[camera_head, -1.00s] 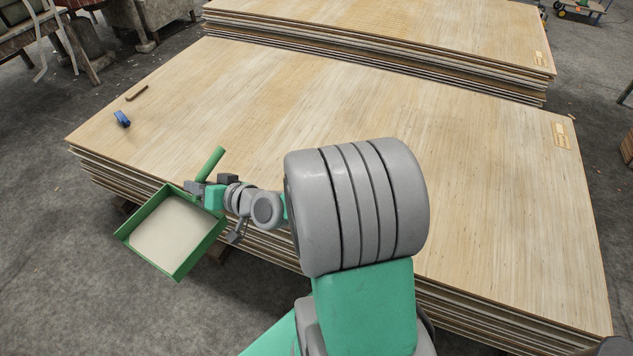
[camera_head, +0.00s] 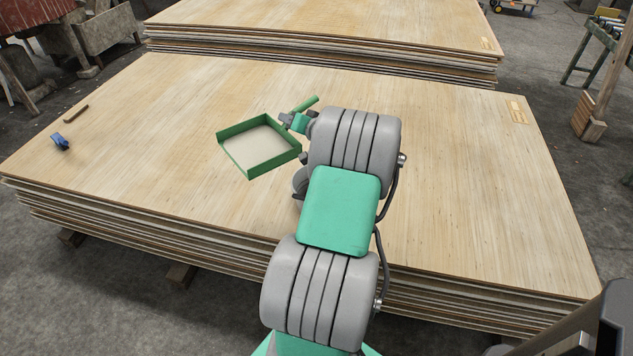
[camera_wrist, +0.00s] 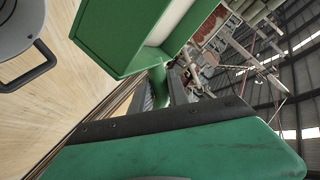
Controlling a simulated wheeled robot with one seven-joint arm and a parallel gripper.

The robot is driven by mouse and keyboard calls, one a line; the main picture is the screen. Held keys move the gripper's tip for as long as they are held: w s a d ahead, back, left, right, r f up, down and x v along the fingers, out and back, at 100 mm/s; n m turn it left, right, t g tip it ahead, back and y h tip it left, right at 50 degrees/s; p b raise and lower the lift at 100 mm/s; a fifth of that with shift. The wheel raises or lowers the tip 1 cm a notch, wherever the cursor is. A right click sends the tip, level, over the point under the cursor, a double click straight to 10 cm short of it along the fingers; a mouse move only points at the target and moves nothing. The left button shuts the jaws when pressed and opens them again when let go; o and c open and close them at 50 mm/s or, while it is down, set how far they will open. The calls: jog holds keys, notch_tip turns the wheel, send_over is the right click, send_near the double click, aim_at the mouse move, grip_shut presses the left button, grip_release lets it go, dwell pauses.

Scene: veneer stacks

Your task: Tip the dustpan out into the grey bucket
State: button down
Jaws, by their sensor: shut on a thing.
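The green dustpan (camera_head: 232,130) is a shallow square tray with a pale layer, apparently dust, across its floor. It looks close to level and appears above the top of the near veneer stack in the head view. My gripper (camera_head: 296,121) is shut on its green handle (camera_head: 306,103), partly hidden by my arm. In the wrist view the dustpan's green wall (camera_wrist: 115,35) fills the top, beyond my gripper (camera_wrist: 165,90).
The near veneer stack (camera_head: 450,190) spans the middle, with a blue tool (camera_head: 60,141) and a brown stick (camera_head: 76,112) on its left. A second stack (camera_head: 330,22) lies behind. A wooden post (camera_head: 590,110) and a green-legged stand (camera_head: 600,45) are at right.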

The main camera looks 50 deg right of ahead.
jog(key=s+d+f+m+g+h+b, duration=0.1)
jog(key=s+d+f, duration=0.4)
jog(key=s+d, duration=0.7)
jog(key=s+d+f+m+g+h+b, duration=0.2)
jog(key=s+d+f+m+h+b, duration=0.1)
jog(key=s+d, duration=1)
notch_tip(320, 180, down, 2)
jog(key=s+h+b, duration=0.1)
jog(key=b, duration=0.2)
jog(key=shift+s+f+m, duration=0.15)
jog(key=shift+m, duration=0.25)
jog(key=shift+f, duration=0.1)
